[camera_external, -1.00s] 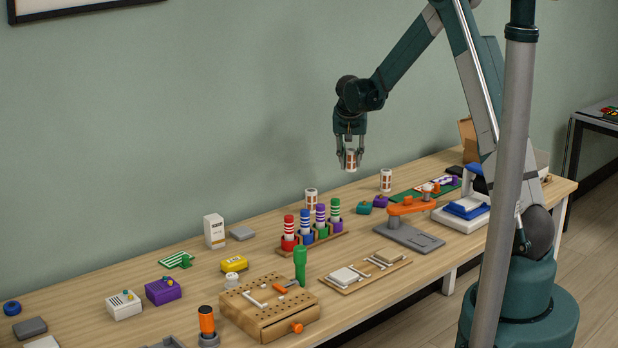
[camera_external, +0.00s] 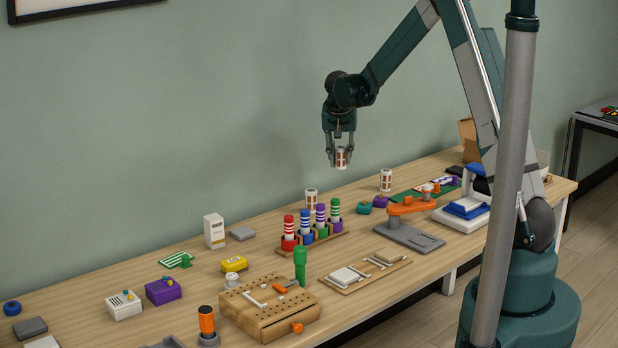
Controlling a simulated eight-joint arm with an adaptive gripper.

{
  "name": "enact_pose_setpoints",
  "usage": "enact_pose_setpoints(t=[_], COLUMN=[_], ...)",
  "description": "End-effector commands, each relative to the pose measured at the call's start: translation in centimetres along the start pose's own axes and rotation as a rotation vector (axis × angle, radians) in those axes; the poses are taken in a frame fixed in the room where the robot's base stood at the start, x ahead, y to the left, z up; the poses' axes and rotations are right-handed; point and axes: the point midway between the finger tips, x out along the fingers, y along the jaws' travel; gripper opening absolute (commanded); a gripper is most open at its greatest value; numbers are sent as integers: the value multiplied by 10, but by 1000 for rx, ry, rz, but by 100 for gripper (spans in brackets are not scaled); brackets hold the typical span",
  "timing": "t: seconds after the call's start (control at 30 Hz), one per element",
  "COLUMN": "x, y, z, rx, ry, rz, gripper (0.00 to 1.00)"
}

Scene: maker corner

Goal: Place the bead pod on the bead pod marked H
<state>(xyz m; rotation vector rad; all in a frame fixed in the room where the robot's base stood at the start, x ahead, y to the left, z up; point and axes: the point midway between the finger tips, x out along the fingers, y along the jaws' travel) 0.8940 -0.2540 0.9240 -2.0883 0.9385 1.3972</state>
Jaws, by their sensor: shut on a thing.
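My gripper (camera_external: 339,158) is shut on a white bead pod with brown markings (camera_external: 341,159) and holds it upright in the air above the bench. Two similar pods stand on the bench. One pod (camera_external: 311,197) is below and a little left of my gripper, behind the row of striped tubes. The other pod (camera_external: 386,180) is to the right, near the green mat. The letters on the pods are too small to read, so I cannot tell which is marked H.
A wooden rack with several striped tubes (camera_external: 312,238) stands in front of the left pod. An orange-armed grey device (camera_external: 410,228) and teal and purple blocks (camera_external: 365,208) are to the right. A white box (camera_external: 214,231) stands left on the bench.

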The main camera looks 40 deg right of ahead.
Motion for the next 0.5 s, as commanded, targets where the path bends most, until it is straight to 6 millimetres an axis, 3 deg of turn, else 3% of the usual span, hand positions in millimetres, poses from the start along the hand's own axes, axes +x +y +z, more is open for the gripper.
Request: enact_pose_setpoints(t=[0.3, 0.5], x=[-61, -85], y=[-55, -78], z=[42, 63], rx=[-36, -49], ry=[0, 1], rz=[-14, -20], gripper=[11, 11])
